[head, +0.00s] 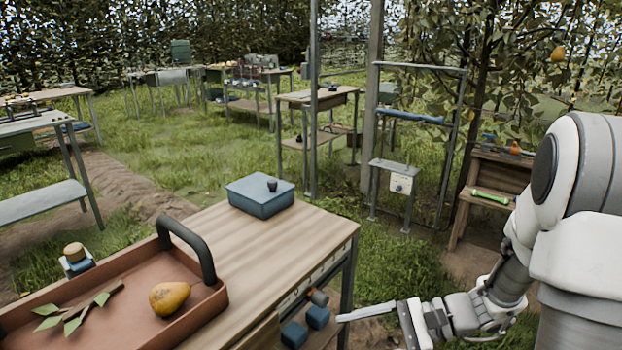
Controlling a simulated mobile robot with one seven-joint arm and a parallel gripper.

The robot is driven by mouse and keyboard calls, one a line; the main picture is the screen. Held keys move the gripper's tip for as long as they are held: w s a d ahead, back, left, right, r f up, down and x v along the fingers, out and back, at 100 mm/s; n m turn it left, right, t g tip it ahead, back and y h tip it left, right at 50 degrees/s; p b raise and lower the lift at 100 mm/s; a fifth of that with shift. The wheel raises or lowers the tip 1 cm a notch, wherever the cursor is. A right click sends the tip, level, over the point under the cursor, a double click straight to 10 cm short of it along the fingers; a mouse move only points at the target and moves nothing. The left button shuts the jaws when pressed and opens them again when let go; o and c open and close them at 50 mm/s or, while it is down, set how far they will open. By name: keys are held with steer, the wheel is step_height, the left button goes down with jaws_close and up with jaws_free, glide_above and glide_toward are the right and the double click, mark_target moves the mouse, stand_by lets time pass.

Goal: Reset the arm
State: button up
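My arm (575,215) comes in from the right edge and bends down and to the left. My gripper (366,315) is low in the picture, just right of the wooden table's front corner. One pale finger points left, towards the table's side. It sits at the far end of the hand, so the gripper looks open. The other finger is cut off by the bottom edge. Nothing shows held in it.
The wooden table (300,235) holds a brown tray (215,300) with a pear (169,297) and a leafy twig (78,312), plus a blue-grey box (260,197). Blue blocks (317,317) sit beneath the tabletop near my gripper. A small wooden stand (500,175) is behind my arm. Grass lies between.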

steer(key=s+r+n+g+h, duration=0.2)
steer(key=s+r+n+h, duration=0.3)
steer(key=s+n+h, duration=0.25)
steer(key=s+d+r+n+t+h, duration=0.3)
steer(key=d+r+n+t+h, duration=0.25)
steer(key=r+t, duration=0.2)
step_height(320, 180, up, 18)
steer(key=p, duration=1.7)
steer(key=shift+s+d+g+h, duration=0.15)
steer(key=shift+d+g+h, duration=0.2)
steer(key=shift+g+h, duration=0.1)
